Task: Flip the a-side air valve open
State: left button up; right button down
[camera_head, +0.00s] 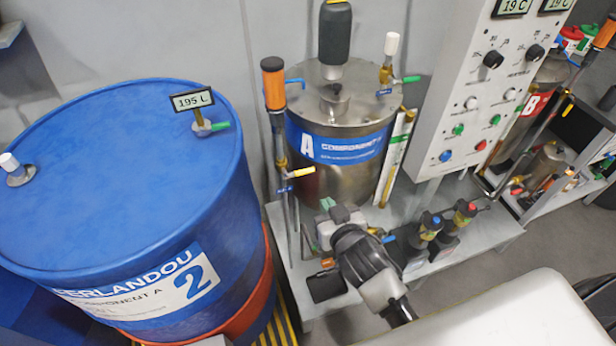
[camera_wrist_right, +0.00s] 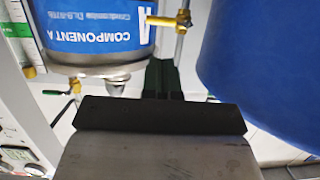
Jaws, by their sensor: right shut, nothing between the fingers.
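The steel component A tank (camera_head: 335,185), with a blue label, stands at the middle of the head view. Several small valves surround it. I cannot tell which is the air valve. The yellow handle also shows in the right wrist view (camera_wrist_right: 162,20), sideways from its brass body. My right gripper (camera_head: 328,205) is in front of the tank, below and right of the yellow handle. Its dark green fingers (camera_wrist_right: 161,76) are shut and empty, apart from the handle. My left gripper is not in view.
A big blue drum (camera_head: 110,170) stands close on the left. A grey control panel (camera_head: 480,100) is right of the tank. Two dark pump-like units (camera_head: 445,235) stand on the metal stand (camera_head: 490,235). Pipes with an orange-topped post (camera_head: 273,85) rise left of the tank.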

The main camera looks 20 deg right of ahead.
notch_tip(320, 180, up, 3)
jog(key=shift+r+t, duration=0.2)
jog(key=shift+t, duration=0.2)
jog(key=p, duration=0.2)
send_over(312, 171)
jog(key=s+a, duration=0.2)
jog(key=s, duration=0.2)
jog(key=f, duration=0.2)
jog(key=shift+w+d+f+b, duration=0.15)
jog(key=shift+w+f, duration=0.15)
jog(key=shift+f, duration=0.25)
jog(key=shift+w+f+b, duration=0.15)
jog(key=shift+w+f, duration=0.15)
jog(key=shift+f, duration=0.3)
jog(key=shift+w+d+f+b, duration=0.15)
jog(key=shift+w+f, duration=0.15)
jog(key=shift+f, duration=0.25)
